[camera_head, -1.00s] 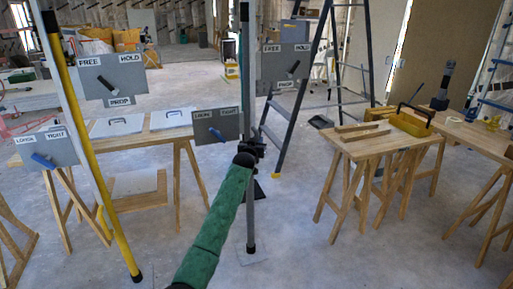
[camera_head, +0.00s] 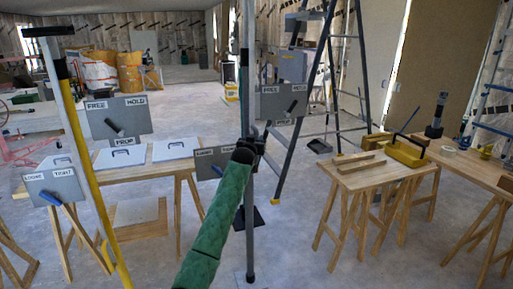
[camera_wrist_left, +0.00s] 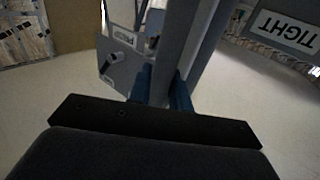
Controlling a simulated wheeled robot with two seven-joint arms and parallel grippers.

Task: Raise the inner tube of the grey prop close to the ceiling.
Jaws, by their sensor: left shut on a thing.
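The grey prop (camera_head: 250,220) stands upright in the middle of the head view. Its pale inner tube (camera_head: 249,18) runs out of the top of the picture, so its top end is hidden. My left gripper (camera_head: 258,148) is shut on this tube; in the left wrist view its blue fingers (camera_wrist_left: 161,88) sit on either side of it. The prop's FREE/HOLD plate (camera_head: 268,112) has a dark lever (camera_head: 292,107) tilted to the upper right. Its LOOSE/TIGHT plate (camera_head: 205,170) is partly hidden by my gripper. My right gripper is not in view.
A yellow prop (camera_head: 85,160) with similar plates leans at the left. A wooden table (camera_head: 160,160) stands behind it. A stepladder (camera_head: 312,100) stands behind the grey prop. A small table (camera_head: 365,180) with a yellow toolbox (camera_head: 406,153) stands to the right. A strip of ceiling (camera_head: 110,5) shows at the top.

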